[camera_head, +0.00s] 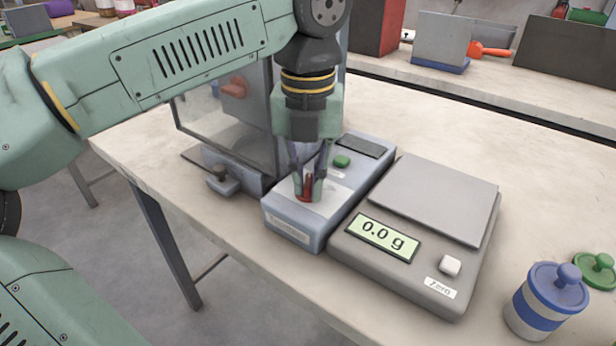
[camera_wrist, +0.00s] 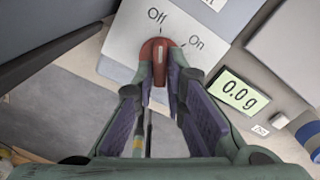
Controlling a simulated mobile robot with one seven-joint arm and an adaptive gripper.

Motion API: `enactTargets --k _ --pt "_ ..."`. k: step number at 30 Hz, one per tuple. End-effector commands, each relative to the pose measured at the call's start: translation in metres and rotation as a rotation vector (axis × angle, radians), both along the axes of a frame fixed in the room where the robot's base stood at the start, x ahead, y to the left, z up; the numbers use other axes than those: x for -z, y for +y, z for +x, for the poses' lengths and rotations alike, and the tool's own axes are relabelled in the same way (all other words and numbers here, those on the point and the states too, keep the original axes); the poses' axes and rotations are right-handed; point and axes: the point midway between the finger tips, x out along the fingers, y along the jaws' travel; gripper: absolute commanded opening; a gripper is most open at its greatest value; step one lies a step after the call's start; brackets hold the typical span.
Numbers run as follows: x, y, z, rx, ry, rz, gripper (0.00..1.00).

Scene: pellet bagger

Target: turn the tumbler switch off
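The tumbler switch is a red knob (camera_head: 304,183) on the sloped front top of a blue-grey box (camera_head: 292,224). In the wrist view the red knob (camera_wrist: 153,48) sits on a pale plate with the labels "Off" (camera_wrist: 157,15) above it and "On" (camera_wrist: 196,42) to its upper right. Its pointing direction is hard to make out, but it seems nearer "Off". My gripper (camera_head: 308,190) points down over the box. In the wrist view its fingertips (camera_wrist: 162,75) lie on both sides of the red knob, which fills the gap between them. The fingers partly hide the knob.
A scale (camera_head: 415,205) reading 0.0 g stands right beside the box. A green button (camera_head: 342,161) is behind the knob. A clear-sided cabinet (camera_head: 225,120) stands close behind at left. A blue-lidded jar (camera_head: 545,305) is at front right. The table's front edge is near.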

Motion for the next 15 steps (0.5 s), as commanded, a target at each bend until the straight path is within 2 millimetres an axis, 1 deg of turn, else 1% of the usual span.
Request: enactTargets --k 1,7,15 --pt "-0.0001 0.0000 -0.0002 0.000 0.001 0.000 0.17" --pt "0.0006 0.0001 -0.0008 0.002 0.003 0.001 0.30" --pt "0.0005 0.0001 -0.0011 0.002 0.004 0.001 0.30"
